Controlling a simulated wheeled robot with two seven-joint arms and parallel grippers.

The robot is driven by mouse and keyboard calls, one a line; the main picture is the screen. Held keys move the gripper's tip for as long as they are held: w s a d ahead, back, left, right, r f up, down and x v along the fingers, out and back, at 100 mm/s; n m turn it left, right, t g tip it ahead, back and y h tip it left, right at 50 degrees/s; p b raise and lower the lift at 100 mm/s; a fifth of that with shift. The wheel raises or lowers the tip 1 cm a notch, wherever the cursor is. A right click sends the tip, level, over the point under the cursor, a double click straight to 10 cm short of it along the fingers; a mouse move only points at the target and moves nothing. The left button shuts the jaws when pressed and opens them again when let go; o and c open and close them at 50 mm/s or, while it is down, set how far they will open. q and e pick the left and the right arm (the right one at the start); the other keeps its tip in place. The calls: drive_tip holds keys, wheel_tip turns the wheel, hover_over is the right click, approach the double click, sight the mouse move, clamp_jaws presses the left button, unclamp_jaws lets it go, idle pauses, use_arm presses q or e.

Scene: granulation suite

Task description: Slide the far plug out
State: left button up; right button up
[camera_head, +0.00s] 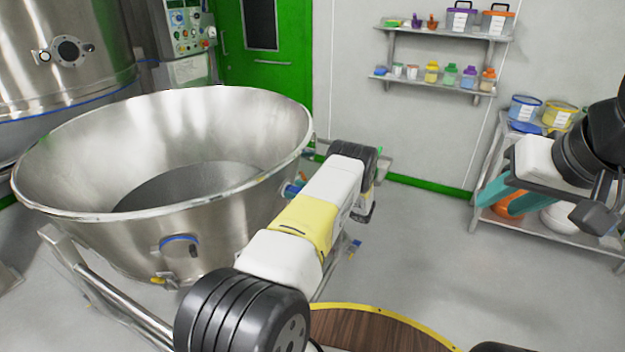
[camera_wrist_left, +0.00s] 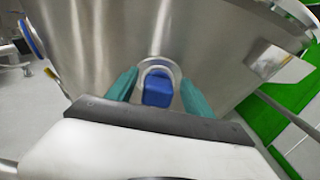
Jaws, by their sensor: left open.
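The large steel bowl (camera_head: 90,240) stands at left in the head view, with grey material inside. The blue far plug (camera_wrist_left: 158,90) sits in a round metal ring on the bowl's outer wall in the left wrist view. My left gripper (camera_wrist_left: 159,78) is open, with one teal finger on each side of the plug; I cannot tell whether they touch it. In the head view, blue and teal parts (camera_head: 294,189) show at the bowl's side, mostly hidden by my left arm. My right gripper (camera_head: 507,200) is empty, its teal fingers apart, in front of the right shelf unit.
A second round fitting with a blue rim (camera_head: 179,240) is on the bowl's near side. The bowl rests on a steel frame (camera_head: 120,300). A round wooden top with a yellow edge (camera_head: 375,330) is at the bottom. A shelf unit (camera_head: 475,215) stands right; floor between is clear.

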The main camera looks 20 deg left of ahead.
use_arm(q)
drive_tip(key=shift+a, duration=0.3)
clamp_jaws()
drive_tip(key=shift+s+d, duration=0.2)
drive_tip(key=shift+d, duration=1.45)
unclamp_jaws()
